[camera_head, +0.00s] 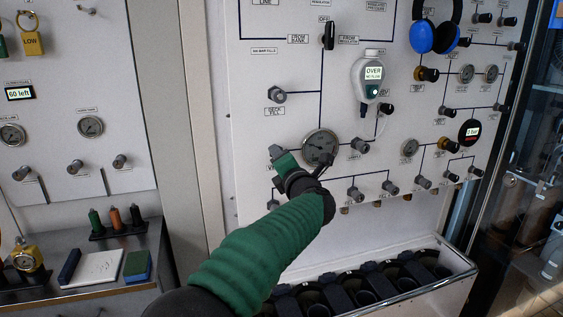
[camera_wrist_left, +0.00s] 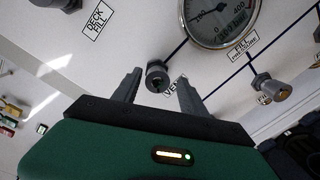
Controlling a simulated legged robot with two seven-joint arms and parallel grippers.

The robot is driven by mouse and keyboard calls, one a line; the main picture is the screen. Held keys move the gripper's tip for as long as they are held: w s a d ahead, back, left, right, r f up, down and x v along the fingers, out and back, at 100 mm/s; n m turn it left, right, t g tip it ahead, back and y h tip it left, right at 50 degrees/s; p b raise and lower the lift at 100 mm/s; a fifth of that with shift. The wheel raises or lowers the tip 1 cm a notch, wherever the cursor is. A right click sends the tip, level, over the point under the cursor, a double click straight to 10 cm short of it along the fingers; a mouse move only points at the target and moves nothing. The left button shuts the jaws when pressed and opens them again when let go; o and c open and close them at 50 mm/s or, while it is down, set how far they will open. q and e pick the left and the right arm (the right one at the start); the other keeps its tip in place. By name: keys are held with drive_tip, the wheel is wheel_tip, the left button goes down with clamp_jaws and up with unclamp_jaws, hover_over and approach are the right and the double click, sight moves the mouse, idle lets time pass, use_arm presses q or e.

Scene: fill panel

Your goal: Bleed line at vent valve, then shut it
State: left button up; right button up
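The vent valve is a small dark round knob (camera_wrist_left: 157,77) on the white panel, with a partly covered VENT label (camera_wrist_left: 174,87) beside it. My left gripper (camera_wrist_left: 160,78) is open, one finger on each side of the knob, with gaps visible on both sides. I cannot tell how deep the fingers reach along it. In the head view my left gripper (camera_head: 301,163) is at the panel just below the large round gauge (camera_head: 320,146) and hides the vent knob. The gauge also shows in the left wrist view (camera_wrist_left: 222,18). My right gripper is not in view.
The deck fill knob (camera_head: 277,96) is above left. A grey handheld meter (camera_head: 369,78) reading OVER and blue-black ear defenders (camera_head: 434,36) hang on the panel. A rack (camera_head: 440,285) of dark round holders stands below.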

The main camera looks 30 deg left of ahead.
use_arm(q)
drive_tip(key=shift+s+r, duration=0.1)
drive_tip(key=shift+s, duration=0.05)
drive_tip(key=v, duration=1.6)
drive_tip(key=shift+d+b, duration=0.35)
drive_tip(key=shift+b, duration=0.1)
drive_tip(key=shift+s, duration=0.1)
idle(3.4)
